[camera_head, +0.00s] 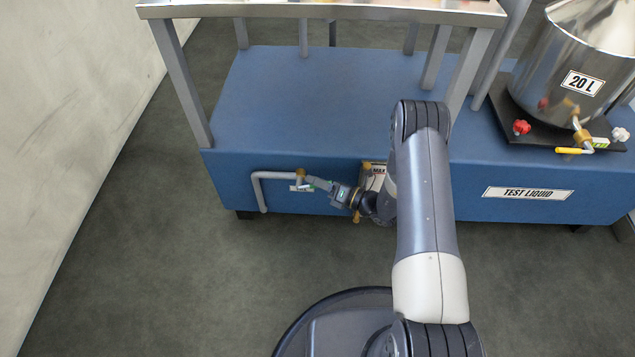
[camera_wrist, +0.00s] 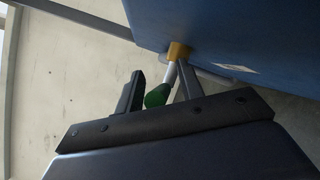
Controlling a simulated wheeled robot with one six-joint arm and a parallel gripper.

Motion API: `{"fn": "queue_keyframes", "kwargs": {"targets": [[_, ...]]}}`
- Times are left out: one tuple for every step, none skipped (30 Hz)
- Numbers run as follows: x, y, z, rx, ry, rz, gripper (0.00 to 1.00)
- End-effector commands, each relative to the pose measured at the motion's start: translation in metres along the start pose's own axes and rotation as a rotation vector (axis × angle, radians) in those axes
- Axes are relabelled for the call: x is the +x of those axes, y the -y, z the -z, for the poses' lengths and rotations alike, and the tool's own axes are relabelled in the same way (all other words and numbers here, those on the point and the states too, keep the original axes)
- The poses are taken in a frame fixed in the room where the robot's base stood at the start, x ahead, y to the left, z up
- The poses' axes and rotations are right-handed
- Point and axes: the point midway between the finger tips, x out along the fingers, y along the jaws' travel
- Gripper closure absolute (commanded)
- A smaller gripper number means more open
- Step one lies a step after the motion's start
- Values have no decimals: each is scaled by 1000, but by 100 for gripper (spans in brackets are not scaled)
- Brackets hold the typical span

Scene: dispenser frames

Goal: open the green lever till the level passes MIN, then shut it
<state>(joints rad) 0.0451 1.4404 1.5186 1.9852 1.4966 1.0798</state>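The green lever (camera_wrist: 157,95) shows in the wrist view as a green grip on a silver stem, joined to a brass valve (camera_wrist: 178,51) on the blue tank. My gripper (camera_wrist: 162,82) is open, with one finger on each side of the lever; contact with the grip cannot be told. In the head view my gripper (camera_head: 318,183) is beside the brass valve (camera_head: 301,174) on the grey pipe. The level gauge (camera_head: 374,178) with its MAX label is right of it, partly behind my arm; the MIN mark and the liquid level cannot be made out.
The blue tank (camera_head: 290,110) carries a TEST LIQUID label (camera_head: 527,193). A steel 20 L pot (camera_head: 575,75) with a yellow-handled tap stands on it at right. A metal table (camera_head: 330,10) stands over the tank. A wall (camera_head: 75,120) is at left; the floor (camera_head: 150,270) in front is clear.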

Motion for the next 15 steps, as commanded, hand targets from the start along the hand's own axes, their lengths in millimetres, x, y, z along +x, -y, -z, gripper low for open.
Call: {"fn": "queue_keyframes", "kwargs": {"targets": [[1,0,0,-1,1,0,64],[2,0,0,-1,1,0,64],[2,0,0,0,1,0,64],[2,0,-1,0,1,0,64],[2,0,-1,0,1,0,64],[2,0,-1,0,1,0,64],[2,0,-1,0,1,0,64],[2,0,-1,0,1,0,64],[2,0,0,0,1,0,66],[2,0,0,0,1,0,69],[2,0,0,0,1,0,71],[2,0,0,0,1,0,75],[2,0,0,0,1,0,77],[2,0,0,0,1,0,79],[2,0,0,0,0,0,83]]}}
